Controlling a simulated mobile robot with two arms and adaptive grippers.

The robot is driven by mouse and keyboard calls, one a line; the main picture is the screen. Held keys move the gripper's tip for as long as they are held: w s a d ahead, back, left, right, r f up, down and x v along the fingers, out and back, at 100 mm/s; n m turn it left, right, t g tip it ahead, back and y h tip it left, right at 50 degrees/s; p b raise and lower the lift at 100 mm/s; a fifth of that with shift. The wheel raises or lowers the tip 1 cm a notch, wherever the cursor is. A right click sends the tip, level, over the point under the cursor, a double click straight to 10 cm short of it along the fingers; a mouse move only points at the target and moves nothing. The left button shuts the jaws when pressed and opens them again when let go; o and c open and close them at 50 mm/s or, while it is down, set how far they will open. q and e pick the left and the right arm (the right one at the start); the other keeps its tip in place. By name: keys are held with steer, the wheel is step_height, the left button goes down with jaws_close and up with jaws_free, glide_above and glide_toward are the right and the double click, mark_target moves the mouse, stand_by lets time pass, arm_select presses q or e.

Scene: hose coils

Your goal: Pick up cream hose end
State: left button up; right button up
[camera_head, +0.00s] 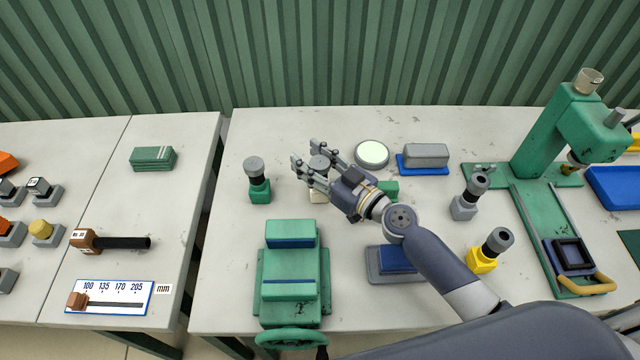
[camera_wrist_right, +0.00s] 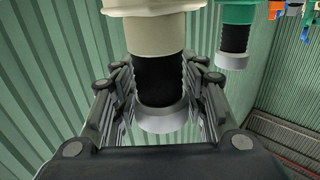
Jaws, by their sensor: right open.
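The cream hose end stands upright on the right-hand table, with a cream base (camera_head: 318,196), a black ribbed neck and a grey cap (camera_head: 319,163). My right gripper (camera_head: 308,153) is open, its fingers on either side of the upper part. In the right wrist view the black neck (camera_wrist_right: 158,82) and pale grey cap (camera_wrist_right: 162,119) are between the spread fingers, with the cream base (camera_wrist_right: 155,30) beyond. I cannot tell whether a finger touches it. My left gripper is not in view.
A green hose end (camera_head: 258,182) stands to the left. A round pale disc (camera_head: 371,154) and a grey block on a blue pad (camera_head: 425,153) lie to the right. A green vise (camera_head: 291,270) is in front. Grey (camera_head: 468,198) and yellow (camera_head: 490,250) hose ends stand farther right.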

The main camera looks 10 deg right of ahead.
steer(key=shift+x, duration=0.8)
jaws_close()
steer(key=shift+r, duration=0.1)
